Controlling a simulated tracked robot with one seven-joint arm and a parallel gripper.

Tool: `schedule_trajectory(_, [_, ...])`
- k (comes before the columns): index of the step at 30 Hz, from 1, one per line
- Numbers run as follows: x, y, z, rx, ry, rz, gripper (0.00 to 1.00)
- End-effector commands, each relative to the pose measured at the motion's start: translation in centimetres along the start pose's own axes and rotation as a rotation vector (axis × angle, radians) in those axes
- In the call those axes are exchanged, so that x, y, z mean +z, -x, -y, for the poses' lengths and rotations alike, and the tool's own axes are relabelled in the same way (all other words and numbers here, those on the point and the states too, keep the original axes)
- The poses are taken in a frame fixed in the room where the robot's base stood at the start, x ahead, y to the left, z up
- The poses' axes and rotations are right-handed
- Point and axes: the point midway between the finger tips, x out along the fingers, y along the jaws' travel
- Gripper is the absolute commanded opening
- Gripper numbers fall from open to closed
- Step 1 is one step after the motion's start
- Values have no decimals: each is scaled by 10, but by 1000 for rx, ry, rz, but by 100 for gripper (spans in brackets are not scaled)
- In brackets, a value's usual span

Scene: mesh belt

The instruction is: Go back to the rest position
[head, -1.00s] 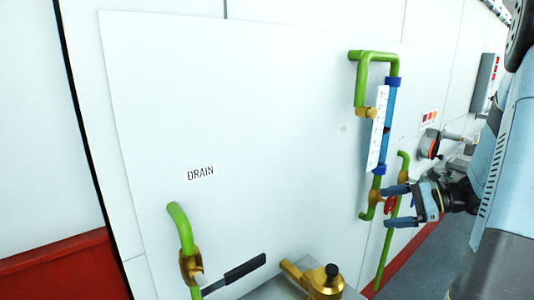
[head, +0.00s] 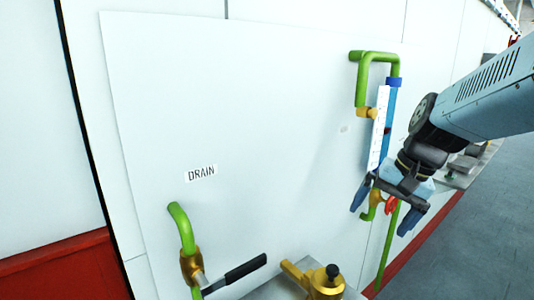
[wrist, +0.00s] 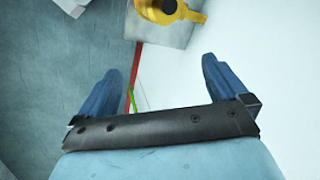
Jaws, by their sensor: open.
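My gripper (head: 382,208) is at the right in the head view, in front of the lower end of the sight gauge (head: 379,130). Its two blue fingers are spread and point downward, with nothing between them. The red handle (head: 392,205) of a small valve shows close behind the fingers; I cannot tell the gap. In the wrist view the open fingers of my gripper (wrist: 160,85) are seen from above, over the wall's foot, with a brass fitting (wrist: 170,10) beyond them.
A green drain pipe with a brass valve (head: 190,266) and black lever (head: 246,268) stands at the left, below the DRAIN label (head: 201,173). A brass fitting (head: 325,284) sits on a grey ledge at the bottom. Grey floor (head: 450,235) lies open at the right.

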Motion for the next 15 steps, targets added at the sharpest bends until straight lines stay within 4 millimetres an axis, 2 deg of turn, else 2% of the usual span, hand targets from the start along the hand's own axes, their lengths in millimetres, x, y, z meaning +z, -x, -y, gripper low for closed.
schedule_trajectory(6, [24,25,-2,102,243,-173,100])
schedule_trajectory(15, [40,50,-6,188,460,-348,100])
